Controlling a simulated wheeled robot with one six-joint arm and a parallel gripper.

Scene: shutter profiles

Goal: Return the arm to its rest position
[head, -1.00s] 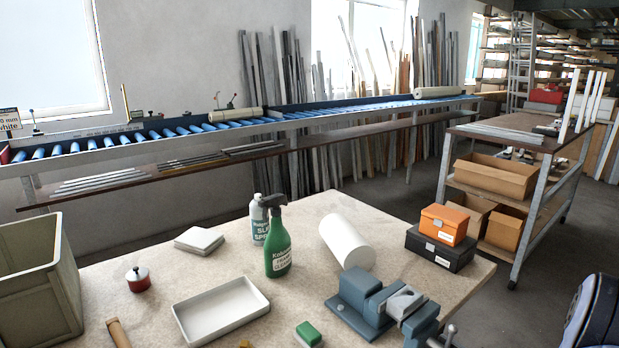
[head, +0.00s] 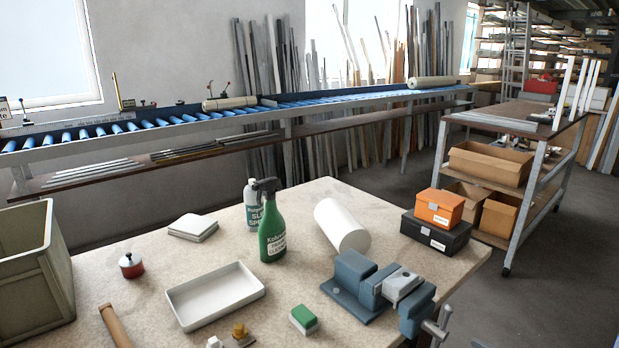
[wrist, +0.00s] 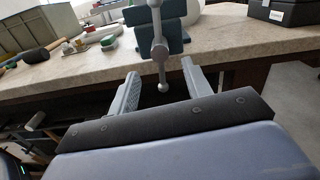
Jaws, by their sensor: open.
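My gripper (wrist: 162,95) shows in the wrist view, its two grey fingers spread apart with nothing between them. It points toward the front edge of the stone-topped workbench (wrist: 220,50). The blue vise (wrist: 160,35) lies beyond the fingertips, and its handle with a round knob hangs in line with the gap between them. I cannot tell how far apart the handle and fingers are.
The workbench (head: 120,302) carries a white tray (head: 215,296), a green spray bottle (head: 271,228), a white roll (head: 342,225), the vise (head: 365,285), an orange box (head: 439,207) and a grey crate (head: 35,265). A wheeled cart (head: 520,135) stands right. Floor is clear between cart and bench.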

